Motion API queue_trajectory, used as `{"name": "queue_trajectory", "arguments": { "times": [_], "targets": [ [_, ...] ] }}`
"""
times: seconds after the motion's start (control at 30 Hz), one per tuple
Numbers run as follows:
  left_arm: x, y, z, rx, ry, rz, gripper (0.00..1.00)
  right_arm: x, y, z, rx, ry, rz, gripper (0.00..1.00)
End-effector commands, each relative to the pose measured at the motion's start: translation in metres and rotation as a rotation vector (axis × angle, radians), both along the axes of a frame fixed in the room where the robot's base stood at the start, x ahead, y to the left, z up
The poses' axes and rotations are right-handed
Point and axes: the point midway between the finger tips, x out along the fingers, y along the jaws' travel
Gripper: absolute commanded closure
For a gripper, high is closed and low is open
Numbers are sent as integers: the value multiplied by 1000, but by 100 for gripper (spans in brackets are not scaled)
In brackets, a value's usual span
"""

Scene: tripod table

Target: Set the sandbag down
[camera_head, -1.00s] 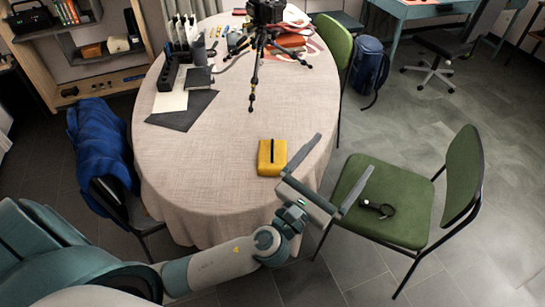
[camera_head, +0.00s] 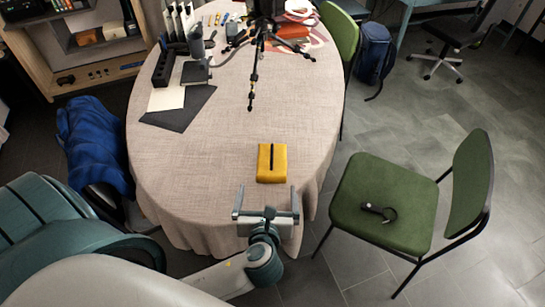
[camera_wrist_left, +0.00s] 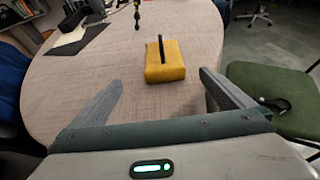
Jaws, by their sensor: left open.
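The yellow sandbag (camera_head: 272,166) with a dark strap on top lies on the round cloth-covered table (camera_head: 225,155), near its front edge. My left gripper (camera_head: 266,196) is open and empty, just in front of the sandbag and apart from it. In the left wrist view the sandbag (camera_wrist_left: 165,66) sits ahead of and between the two spread fingers (camera_wrist_left: 152,92), beyond their tips. My right gripper is not in view.
A black tripod (camera_head: 258,50) stands at the back of the table. Dark and white sheets (camera_head: 178,110) lie to the left. A green chair (camera_head: 385,200) holding a black object stands to the right. A blue cloth (camera_head: 92,145) hangs at the left. The table's middle is clear.

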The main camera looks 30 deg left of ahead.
Motion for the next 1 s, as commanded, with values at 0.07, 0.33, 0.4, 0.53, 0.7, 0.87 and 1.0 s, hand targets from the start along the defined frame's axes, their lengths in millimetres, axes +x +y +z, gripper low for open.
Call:
{"name": "queue_trajectory", "arguments": {
  "times": [0.07, 0.33, 0.4, 0.53, 0.7, 0.87, 1.0],
  "targets": [
    [0, 0, 0, 0, -1, -1, 0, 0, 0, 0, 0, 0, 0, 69],
    [5, 2, -1, 2, -4, -3, 0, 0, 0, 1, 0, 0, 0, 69],
    [9, 4, -3, 2, -4, -3, 0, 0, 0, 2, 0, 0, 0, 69],
    [24, 12, -8, 4, -4, -2, 0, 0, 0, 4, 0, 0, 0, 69],
    [48, 24, -20, 4, -3, -2, 0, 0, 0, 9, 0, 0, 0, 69],
    [73, 37, -30, 4, -5, -3, 0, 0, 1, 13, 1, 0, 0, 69],
    [90, 45, -39, 2, -3, -2, 0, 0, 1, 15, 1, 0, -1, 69]
  ]
}}
